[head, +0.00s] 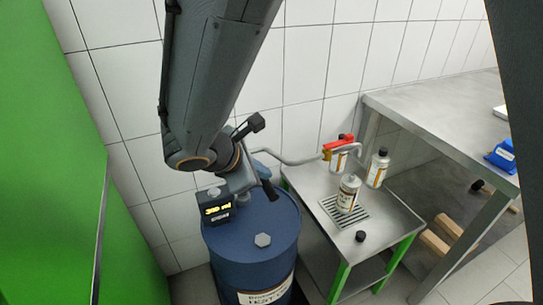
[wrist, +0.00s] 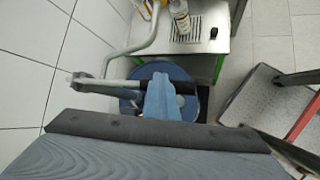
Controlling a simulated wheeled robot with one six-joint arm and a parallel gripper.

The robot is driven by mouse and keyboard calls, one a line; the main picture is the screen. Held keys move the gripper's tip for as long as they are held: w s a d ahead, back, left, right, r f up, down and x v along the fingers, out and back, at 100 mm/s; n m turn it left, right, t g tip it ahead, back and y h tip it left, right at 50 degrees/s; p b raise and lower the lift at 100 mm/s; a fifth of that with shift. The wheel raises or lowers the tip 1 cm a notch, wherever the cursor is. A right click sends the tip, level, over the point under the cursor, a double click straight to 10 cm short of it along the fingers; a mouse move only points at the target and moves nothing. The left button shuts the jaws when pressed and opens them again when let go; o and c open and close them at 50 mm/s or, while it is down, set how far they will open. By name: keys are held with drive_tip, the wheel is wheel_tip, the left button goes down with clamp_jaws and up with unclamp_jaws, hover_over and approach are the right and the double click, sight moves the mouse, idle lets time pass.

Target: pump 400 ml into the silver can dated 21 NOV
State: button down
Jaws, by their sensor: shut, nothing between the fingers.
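My gripper (head: 240,182) is shut and empty, low over the blue drum (head: 255,240). In the wrist view its fingers (wrist: 163,85) overlap the pump's dark lever bar (wrist: 125,84); I cannot tell whether they touch it. A can (head: 348,194) stands upright and open on the drain grate (head: 331,209), under the end of the grey spout pipe (head: 290,160). It also shows in the wrist view (wrist: 180,18). Two more cans stand behind, one black-capped (head: 378,168) and one (head: 338,160) partly hidden. Date labels are too small to read. The display (head: 217,208) glows yellow, apparently three digits and "ml".
A loose black cap (head: 360,236) lies on the steel stand (head: 385,222). A red and yellow part (head: 337,148) sits by the spout. A higher steel bench (head: 430,115) holds a blue item (head: 502,155). A tiled wall is close behind; a green panel (head: 50,160) is left.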

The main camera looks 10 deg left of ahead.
drive_tip(key=shift+s+d+f+b, duration=0.1)
drive_tip(key=shift+s+f+b, duration=0.05)
drive_tip(key=shift+f+b, duration=1.15)
drive_tip(key=shift+s+d+f+b, duration=0.15)
drive_tip(key=shift+f+b, duration=0.8)
drive_tip(key=shift+f, duration=0.65)
idle(2.4)
idle(0.5)
drive_tip(key=shift+w+a+r+p, duration=0.1)
drive_tip(key=shift+w+r+p, duration=0.05)
drive_tip(key=shift+r+p, duration=1.4)
drive_tip(key=shift+w+a+r+p, duration=0.2)
drive_tip(key=shift+r+p, duration=0.95)
drive_tip(key=shift+r, duration=0.75)
drive_tip(key=shift+w+a+r+p, duration=0.1)
drive_tip(key=shift+w+r+p, duration=0.05)
drive_tip(key=shift+r+p, duration=1.4)
drive_tip(key=shift+r, duration=0.15)
